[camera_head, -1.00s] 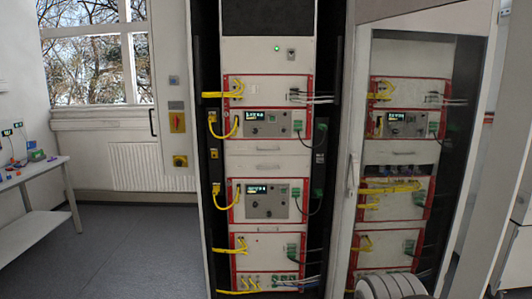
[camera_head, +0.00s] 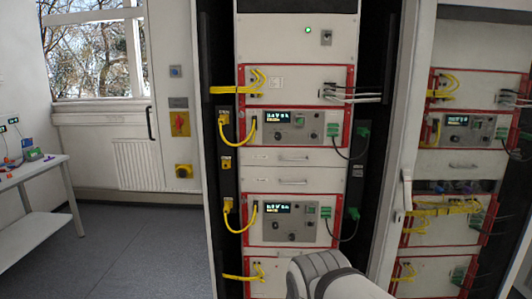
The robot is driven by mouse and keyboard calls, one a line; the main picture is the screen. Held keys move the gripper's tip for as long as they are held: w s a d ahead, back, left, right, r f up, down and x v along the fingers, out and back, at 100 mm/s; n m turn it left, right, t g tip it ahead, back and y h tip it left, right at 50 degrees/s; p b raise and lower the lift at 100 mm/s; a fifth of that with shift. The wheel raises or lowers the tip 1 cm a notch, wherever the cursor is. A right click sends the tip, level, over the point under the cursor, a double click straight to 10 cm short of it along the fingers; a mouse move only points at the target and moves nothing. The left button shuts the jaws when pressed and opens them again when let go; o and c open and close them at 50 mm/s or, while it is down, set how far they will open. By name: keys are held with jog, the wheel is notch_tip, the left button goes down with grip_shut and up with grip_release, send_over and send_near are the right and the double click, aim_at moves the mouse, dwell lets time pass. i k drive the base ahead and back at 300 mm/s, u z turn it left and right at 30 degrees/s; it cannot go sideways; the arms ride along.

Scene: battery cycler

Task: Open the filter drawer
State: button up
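The battery cycler rack stands open in front of me. Two plain pale panels with handles sit between its upper and lower red-framed units: an upper panel (camera_head: 270,157) and a lower panel (camera_head: 260,182). Both look shut, flush with the rack front. No label shows which one is the filter drawer. A light grey rounded part of my arm (camera_head: 325,276) shows at the bottom edge, in front of the rack's lower part. My gripper is not in view.
The open rack door (camera_head: 404,150) with its handle (camera_head: 407,190) stands right of the rack. Yellow cables (camera_head: 245,215) loop on the left side, dark cables on the right. A white table (camera_head: 40,172) is far left. The floor (camera_head: 120,255) left of the rack is clear.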

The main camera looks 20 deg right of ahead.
aim_at(249, 156)
jog(key=z, duration=0.05)
jog(key=i, duration=0.9)
jog(key=z, duration=0.55)
